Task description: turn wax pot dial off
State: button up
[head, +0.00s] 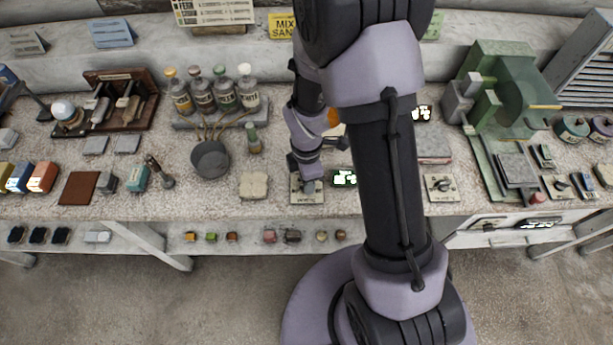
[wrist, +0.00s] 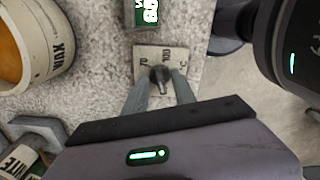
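The wax pot (wrist: 35,52), a pale cup lettered WAX with orange wax inside, is at the upper left of the wrist view. In the head view its orange wax (head: 333,118) shows partly behind my arm. The dial plate (wrist: 146,53), marked 70, 100 and °C, carries a dark knob (wrist: 160,74). My gripper (wrist: 162,80) points down with one finger on each side of the knob. I cannot tell whether the fingers press on it. In the head view my gripper (head: 309,183) is over the plate (head: 300,199), hiding most of the knob.
A lit green display (head: 344,178) sits right of the dial plate. A similar knob plate (head: 441,187) lies further right beyond my arm. A pale block (head: 254,185) lies left. The bench's front edge is close below the dial plate.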

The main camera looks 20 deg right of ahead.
notch_tip(320, 180, up, 17)
jog(key=p, duration=0.6)
jog(key=shift+r, duration=0.2)
jog(key=s+a+r+m+t+y+b, duration=0.1)
jog(key=s+a+r+m+t+b, duration=0.1)
jog(key=m, duration=0.9)
jog(key=s+a+r+m+t+y+b, duration=0.1)
jog(key=s+a+r+m+t+b, duration=0.1)
jog(key=s+r+m+b, duration=0.4)
jog(key=s+m+t+b, duration=0.1)
jog(key=s+m+b, duration=0.1)
jog(key=s+m, duration=0.3)
jog(key=shift+s+a+r+t+b, duration=0.15)
jog(key=shift+s+t+b, duration=0.05)
jog(key=shift+t+b, duration=0.2)
